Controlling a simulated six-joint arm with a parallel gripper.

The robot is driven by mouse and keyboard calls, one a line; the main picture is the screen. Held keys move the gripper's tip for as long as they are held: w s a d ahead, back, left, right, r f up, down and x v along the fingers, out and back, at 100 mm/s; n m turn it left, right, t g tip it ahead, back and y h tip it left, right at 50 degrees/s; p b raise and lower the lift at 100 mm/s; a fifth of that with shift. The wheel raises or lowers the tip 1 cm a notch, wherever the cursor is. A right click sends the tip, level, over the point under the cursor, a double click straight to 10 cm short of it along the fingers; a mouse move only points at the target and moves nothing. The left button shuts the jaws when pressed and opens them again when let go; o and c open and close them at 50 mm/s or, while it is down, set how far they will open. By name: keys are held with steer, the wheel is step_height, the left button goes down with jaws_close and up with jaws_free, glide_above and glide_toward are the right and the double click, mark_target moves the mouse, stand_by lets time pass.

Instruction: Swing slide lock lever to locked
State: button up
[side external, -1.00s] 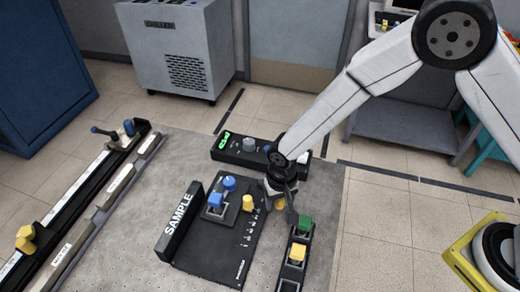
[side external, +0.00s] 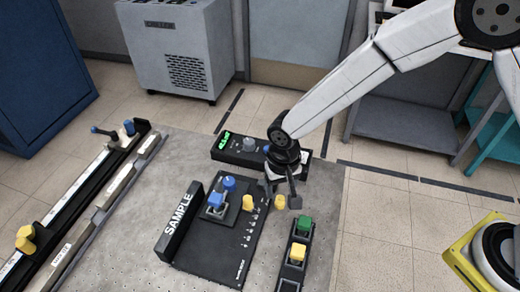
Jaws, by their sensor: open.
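A long slide rail (side external: 62,205) runs along the left side of the table. Near its far end is a small dark blue lever (side external: 104,132) that sticks out to the left, beside an upright blue knob (side external: 129,127). I take this lever to be the slide lock lever; no lock marking is readable. My gripper (side external: 281,196) is open and empty, above the table to the right of the sample board, far from the lever. Its fingers point down, close to a yellow knob (side external: 250,203).
The black SAMPLE board (side external: 215,254) carries blue knobs. A box with a green display (side external: 228,152) stands behind it. A strip with green and yellow buttons (side external: 296,252) lies at right. Bare tabletop (side external: 170,160) separates the board from the rail.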

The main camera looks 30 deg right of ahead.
steer(key=shift+r, duration=1.15)
steer(key=shift+d+r, duration=0.1)
steer(key=shift+d, duration=0.15)
steer(key=s+d+r+t, duration=0.1)
steer(key=s+d+r, duration=0.1)
steer(key=d, duration=0.5)
steer(key=s+d+r+n, duration=0.1)
steer(key=s+d+r, duration=0.2)
steer(key=d, duration=0.4)
steer(key=s+d+r+n+t, duration=0.1)
steer(key=s+d, duration=0.3)
steer(key=d, duration=0.4)
steer(key=shift+s+r+t, duration=0.3)
steer(key=shift+r, duration=0.4)
